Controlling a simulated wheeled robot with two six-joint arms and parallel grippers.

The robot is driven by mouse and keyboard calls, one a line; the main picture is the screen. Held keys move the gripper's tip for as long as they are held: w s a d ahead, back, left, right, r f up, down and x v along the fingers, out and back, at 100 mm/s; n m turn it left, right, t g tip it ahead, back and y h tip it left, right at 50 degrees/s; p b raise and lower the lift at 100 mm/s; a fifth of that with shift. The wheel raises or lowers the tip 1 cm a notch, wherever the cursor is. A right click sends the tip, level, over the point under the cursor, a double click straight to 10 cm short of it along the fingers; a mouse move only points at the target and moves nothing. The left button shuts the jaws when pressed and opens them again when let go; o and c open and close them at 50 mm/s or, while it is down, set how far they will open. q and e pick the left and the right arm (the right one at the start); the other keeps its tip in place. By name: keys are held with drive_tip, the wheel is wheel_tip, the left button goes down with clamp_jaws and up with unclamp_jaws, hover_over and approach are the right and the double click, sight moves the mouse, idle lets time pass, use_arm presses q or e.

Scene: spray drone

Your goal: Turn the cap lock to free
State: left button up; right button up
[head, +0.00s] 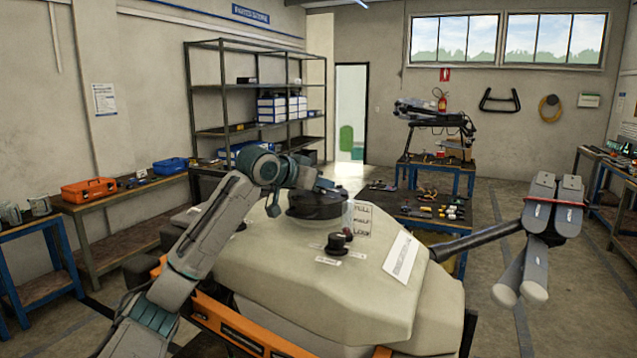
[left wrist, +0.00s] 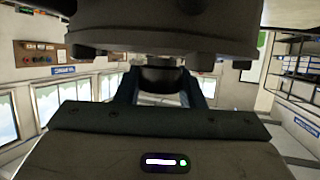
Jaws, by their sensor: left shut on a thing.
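A small black knob (head: 338,243) stands on the beige tank (head: 285,268) in the head view, with small white labels beside it, too small to read. I take it for the cap lock. The large dark round cap (head: 315,205) sits on the tank behind it. My left gripper (head: 320,187) is over this cap, not at the knob. In the left wrist view, my left gripper (left wrist: 163,82) is shut on a dark round part (left wrist: 160,76) close to the large dark cap (left wrist: 165,28); I take this part for the cap's grip. My right gripper is out of view.
A clear gauge (head: 350,213) and a level label (head: 364,218) stand beside the cap. A white placard (head: 401,256) lies on the tank's right slope. A dark folded arm with grey rotor parts (head: 545,235) sticks out right. Benches and shelves are farther back.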

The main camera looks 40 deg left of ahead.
use_arm(q)
drive_tip(key=o, duration=1)
drive_tip(key=shift+s+b, duration=0.4)
drive_tip(key=b+v, duration=0.5)
drive_tip(key=v, duration=0.4)
drive_tip(key=shift+s, duration=0.15)
drive_tip(key=shift+s+r+b, duration=0.35)
drive_tip(key=shift+b, duration=0.05)
